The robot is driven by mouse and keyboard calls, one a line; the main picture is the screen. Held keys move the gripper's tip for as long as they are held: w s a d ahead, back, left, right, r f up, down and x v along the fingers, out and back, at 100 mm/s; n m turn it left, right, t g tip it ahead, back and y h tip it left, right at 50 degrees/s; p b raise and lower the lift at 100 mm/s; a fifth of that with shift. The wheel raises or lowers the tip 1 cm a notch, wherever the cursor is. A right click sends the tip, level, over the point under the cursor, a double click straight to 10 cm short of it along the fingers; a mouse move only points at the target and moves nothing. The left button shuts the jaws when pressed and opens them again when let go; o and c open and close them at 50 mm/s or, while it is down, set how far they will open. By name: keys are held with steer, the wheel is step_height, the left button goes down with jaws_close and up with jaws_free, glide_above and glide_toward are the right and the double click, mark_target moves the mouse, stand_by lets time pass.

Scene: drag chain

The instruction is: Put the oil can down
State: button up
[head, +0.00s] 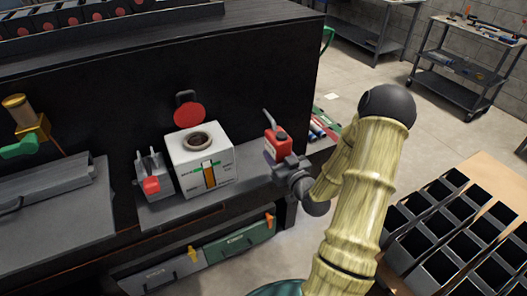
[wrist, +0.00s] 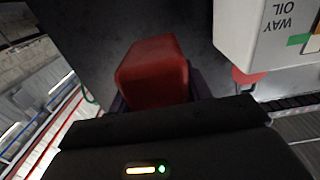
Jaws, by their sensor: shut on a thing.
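The oil can (head: 277,141) is small and red with a grey spout pointing up. My gripper (head: 284,163) is shut on it, just right of the white oil box, near the right end of the grey ledge. In the wrist view the red can (wrist: 153,72) shows beyond the dark gripper body (wrist: 160,110). The fingertips are mostly hidden there. I cannot tell whether the can touches the ledge (head: 240,198).
A white oil box (head: 203,160) with a round opening and a raised red lid (head: 189,115) stands on the ledge. A grey device with a red knob (head: 152,180) is left of it. A rack of dark bins (head: 455,235) stands at the right.

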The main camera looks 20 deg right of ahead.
steer(key=w+f, duration=0.1)
steer(key=w, duration=0.2)
steer(key=w+p, duration=0.1)
steer(key=w, duration=0.2)
steer(key=w+f+p, duration=0.1)
steer(key=w, duration=0.2)
steer(key=shift+a+f, duration=0.35)
steer(key=shift+f, duration=0.25)
steer(key=shift+d+f, duration=0.1)
step_height(320, 180, down, 3)
steer(key=shift+r+p, duration=0.15)
steer(key=shift+p, duration=0.3)
steer(key=shift+w+f, duration=0.3)
steer(key=shift+w, duration=0.1)
steer(key=shift+w+f, duration=0.1)
steer(key=shift+a+f, duration=0.1)
steer(key=shift+a, duration=0.1)
